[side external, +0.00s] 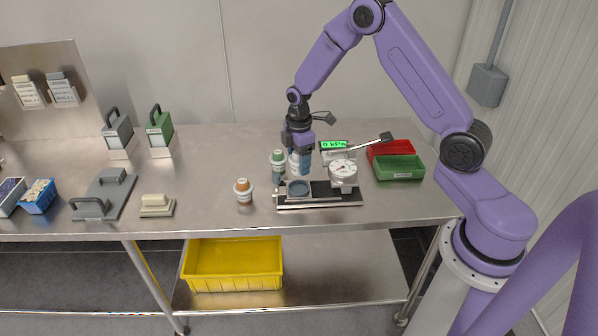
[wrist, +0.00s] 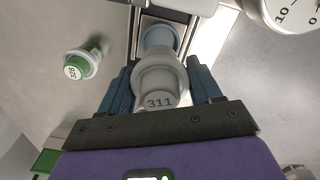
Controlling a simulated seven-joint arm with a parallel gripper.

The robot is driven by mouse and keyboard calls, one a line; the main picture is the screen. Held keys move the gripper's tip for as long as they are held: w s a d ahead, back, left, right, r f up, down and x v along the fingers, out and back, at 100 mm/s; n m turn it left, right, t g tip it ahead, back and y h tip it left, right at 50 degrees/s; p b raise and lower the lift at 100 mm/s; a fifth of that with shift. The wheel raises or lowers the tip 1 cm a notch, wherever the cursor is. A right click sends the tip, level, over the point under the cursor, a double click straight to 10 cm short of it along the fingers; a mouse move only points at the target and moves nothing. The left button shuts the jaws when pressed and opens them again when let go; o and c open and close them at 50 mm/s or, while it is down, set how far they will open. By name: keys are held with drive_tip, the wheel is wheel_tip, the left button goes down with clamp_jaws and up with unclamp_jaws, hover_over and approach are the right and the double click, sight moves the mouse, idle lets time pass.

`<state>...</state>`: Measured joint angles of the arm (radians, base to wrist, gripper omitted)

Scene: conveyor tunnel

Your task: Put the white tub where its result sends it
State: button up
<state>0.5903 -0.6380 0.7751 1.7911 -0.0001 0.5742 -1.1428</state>
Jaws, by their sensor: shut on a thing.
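My gripper (side external: 301,170) is shut on the white tub (wrist: 160,82), which has "311" on its end; blue fingers are on both sides of it in the wrist view. In the side view the tub (side external: 294,164) is partly hidden by the fingers. It is just above the round blue-grey seat (side external: 298,188) of the test fixture, which shows past the tub in the wrist view (wrist: 160,37); I cannot tell whether they touch. The fixture's dial gauge (side external: 342,170) is right of the seat. The green display (side external: 334,145) reads 0 kPa.
A green-capped tub (side external: 278,158) stands close behind left of my gripper, an orange-capped tub (side external: 243,191) farther left. Red (side external: 384,148) and green (side external: 400,168) bins stand right of the gauge. A yellow crate (side external: 234,264) sits on the lower shelf.

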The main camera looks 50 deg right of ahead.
drive_tip(key=shift+r, duration=2)
wheel_tip(320, 180, up, 12)
drive_tip(key=s+d+m, duration=0.5)
drive_tip(key=d, duration=0.1)
drive_tip(key=s+d+m, duration=0.5)
drive_tip(key=s+d, duration=0.1)
drive_tip(key=s+d+m, duration=0.5)
drive_tip(key=s+d, duration=0.1)
drive_tip(key=shift+s+d+r, duration=0.15)
drive_tip(key=shift+s+d, duration=0.05)
drive_tip(key=shift+d, duration=0.1)
drive_tip(key=s+d+m, duration=0.1)
drive_tip(key=s+m, duration=0.7)
drive_tip(key=s, duration=0.2)
approach(401, 159)
drive_tip(key=s+a+r, duration=0.1)
drive_tip(key=s+a, duration=0.3)
drive_tip(key=a, duration=0.3)
drive_tip(key=shift+s+a+r+n, duration=0.2)
drive_tip(key=shift+r+n, duration=0.05)
drive_tip(key=shift+n, duration=0.05)
drive_tip(key=w+d+f, duration=0.2)
drive_tip(key=f, duration=0.1)
drive_tip(key=w+d+f, duration=0.1)
drive_tip(key=f, duration=0.1)
drive_tip(key=shift+d+f, duration=0.1)
drive_tip(key=shift+f, duration=0.1)
drive_tip(key=shift+d+f, duration=0.1)
drive_tip(key=shift+f, duration=1.5)
